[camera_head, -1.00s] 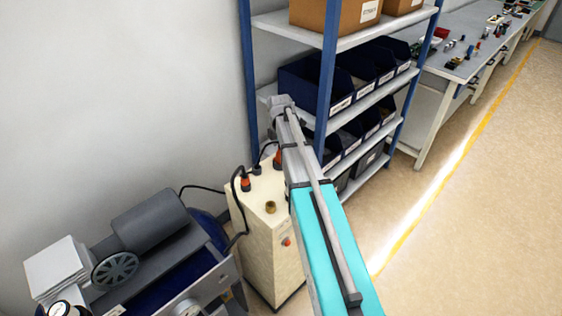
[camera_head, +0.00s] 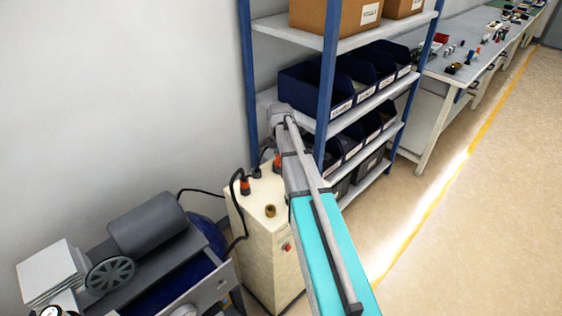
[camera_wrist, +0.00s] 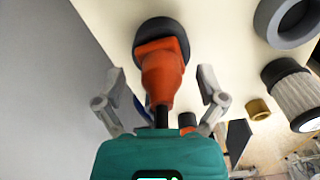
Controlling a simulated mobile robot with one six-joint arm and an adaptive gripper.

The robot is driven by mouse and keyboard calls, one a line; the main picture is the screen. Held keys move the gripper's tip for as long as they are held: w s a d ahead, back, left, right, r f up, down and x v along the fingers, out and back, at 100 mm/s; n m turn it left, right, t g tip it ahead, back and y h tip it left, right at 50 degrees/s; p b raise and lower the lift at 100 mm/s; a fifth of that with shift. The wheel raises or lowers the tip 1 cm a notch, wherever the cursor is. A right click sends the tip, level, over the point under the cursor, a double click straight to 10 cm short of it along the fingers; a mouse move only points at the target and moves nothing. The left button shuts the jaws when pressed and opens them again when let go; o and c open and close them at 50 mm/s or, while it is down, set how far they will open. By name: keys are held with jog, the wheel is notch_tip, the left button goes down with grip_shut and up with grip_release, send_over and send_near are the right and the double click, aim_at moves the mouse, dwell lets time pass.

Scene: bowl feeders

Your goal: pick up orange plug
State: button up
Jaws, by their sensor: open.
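In the wrist view an orange plug (camera_wrist: 164,72) with a dark round base stands on a cream surface, its black cable running toward the camera. My gripper (camera_wrist: 163,84) is open, with one grey finger on each side of the plug and visible gaps between. In the head view an orange plug (camera_head: 277,160) shows partly behind my arm on top of the cream cabinet (camera_head: 262,235). Another orange plug (camera_head: 245,186) with a black cable stands left of it. My gripper itself is hidden in the head view.
A brass fitting (camera_head: 270,210) stands on the cabinet top; it also shows in the wrist view (camera_wrist: 258,109). A grey ring (camera_wrist: 288,22) and a ribbed cylinder (camera_wrist: 294,92) are at right there. A blue-post shelf (camera_head: 328,90) stands close behind my arm. A grey machine (camera_head: 150,228) is at left.

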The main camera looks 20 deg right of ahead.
grip_shut()
jog(key=shift+r, duration=0.1)
dwell(0.4)
notch_tip(320, 180, up, 2)
jog(key=p, duration=0.2)
jog(key=shift+r+p, duration=0.25)
jog(key=shift+p, duration=0.15)
jog(key=s+a+r+p, duration=0.6)
jog(key=s+r+p, duration=0.4)
jog(key=s, duration=0.2)
jog(key=shift+s+a+r, duration=0.15)
jog(key=shift+s+a, duration=0.1)
dwell(0.3)
